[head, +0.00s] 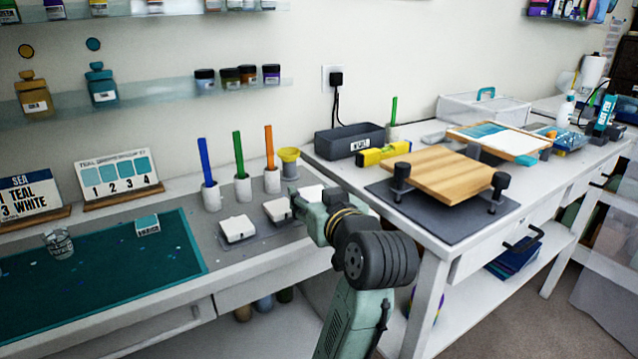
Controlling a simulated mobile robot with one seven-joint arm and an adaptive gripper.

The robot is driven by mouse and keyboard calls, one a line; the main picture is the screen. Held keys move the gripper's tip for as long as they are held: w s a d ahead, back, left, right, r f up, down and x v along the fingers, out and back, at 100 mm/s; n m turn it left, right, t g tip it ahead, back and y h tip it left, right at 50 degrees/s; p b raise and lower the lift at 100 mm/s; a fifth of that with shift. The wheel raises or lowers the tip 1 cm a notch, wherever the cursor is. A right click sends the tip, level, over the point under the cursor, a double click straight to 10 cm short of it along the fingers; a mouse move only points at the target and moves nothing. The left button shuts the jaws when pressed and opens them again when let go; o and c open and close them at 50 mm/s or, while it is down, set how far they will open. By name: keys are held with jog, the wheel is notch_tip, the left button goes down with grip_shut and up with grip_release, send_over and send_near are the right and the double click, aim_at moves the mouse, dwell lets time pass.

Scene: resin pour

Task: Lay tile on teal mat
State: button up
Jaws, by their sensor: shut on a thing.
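The teal mat (110,275) lies on the left bench, with a small teal-and-white labelled piece (147,225) near its back edge and a clear cup (59,243) on its left part. Two white tiles, one nearer (238,228) and one farther (278,209), sit on small grey supports right of the mat. My gripper (302,208) is at the right end of this row, well right of the mat. It is shut on a white tile (312,191), which shows just behind it. My wrist hides the fingertips and most of the grip.
Blue, green and orange sticks stand in white holders (242,187) behind the tiles, beside a yellow funnel-like cup (289,160). Label cards (120,178) stand behind the mat. A higher bench at right holds a wooden board (445,172). The mat's middle is mostly clear.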

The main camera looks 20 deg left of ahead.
jog(key=w, duration=0.3)
jog(key=w+a+p, duration=0.1)
jog(key=w, duration=0.2)
jog(key=w+a+f, duration=0.1)
jog(key=w, duration=0.1)
jog(key=shift+w+a+p, duration=0.15)
jog(key=shift+w+p, duration=0.2)
jog(key=shift+w, duration=0.05)
jog(key=shift+w+a, duration=0.2)
jog(key=shift+w, duration=0.35)
notch_tip(320, 180, down, 2)
jog(key=shift+f+p, duration=0.2)
jog(key=shift+p, duration=0.5)
jog(key=shift+f, duration=0.4)
jog(key=shift+f, duration=0.1)
jog(key=shift+f, duration=0.15)
jog(key=o, duration=1.1)
jog(key=shift+o, duration=0.2)
